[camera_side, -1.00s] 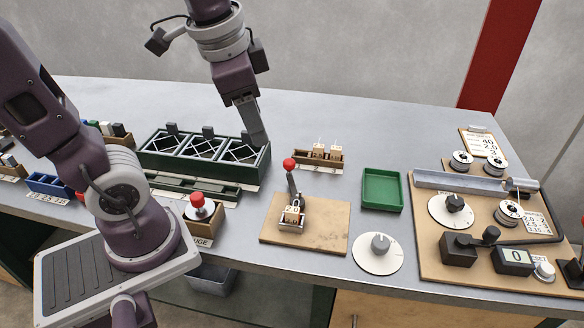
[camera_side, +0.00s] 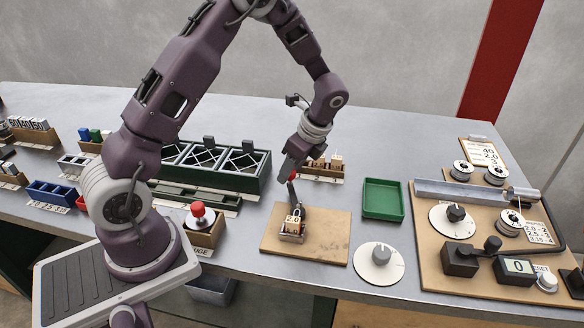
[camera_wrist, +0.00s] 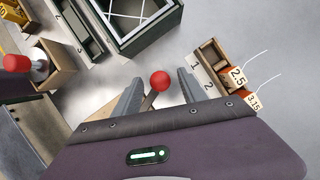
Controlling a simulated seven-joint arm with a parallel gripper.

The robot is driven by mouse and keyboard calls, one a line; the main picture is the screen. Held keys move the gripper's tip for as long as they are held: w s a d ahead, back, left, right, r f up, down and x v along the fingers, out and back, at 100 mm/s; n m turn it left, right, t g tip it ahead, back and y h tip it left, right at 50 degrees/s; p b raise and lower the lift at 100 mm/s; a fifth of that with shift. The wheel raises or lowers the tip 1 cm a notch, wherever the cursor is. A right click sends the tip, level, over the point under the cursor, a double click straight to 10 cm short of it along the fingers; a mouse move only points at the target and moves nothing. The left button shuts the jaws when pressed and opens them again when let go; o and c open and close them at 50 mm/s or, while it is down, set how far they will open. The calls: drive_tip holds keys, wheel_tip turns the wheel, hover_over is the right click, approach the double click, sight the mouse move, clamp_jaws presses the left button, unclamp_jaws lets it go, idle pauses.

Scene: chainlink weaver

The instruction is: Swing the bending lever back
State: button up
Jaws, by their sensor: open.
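The lever (camera_side: 292,192) stands up from a small bending fixture marked 2.0 (camera_side: 293,226) on a tan wooden board (camera_side: 330,238). My gripper (camera_side: 288,174) is at the top of the lever, pointing down. In the wrist view my gripper (camera_wrist: 160,88) is open, with one finger on each side of the knob and shaft. I cannot tell whether a finger touches the lever.
A green tray (camera_side: 383,199) and a white dial (camera_side: 379,264) lie right of the board. A small rack (camera_wrist: 215,75) with tagged pieces stands behind it. A red-knobbed gauge block (camera_side: 204,232) and dark green bins (camera_side: 225,178) are left.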

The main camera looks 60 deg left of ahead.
clamp_jaws()
idle(1.4)
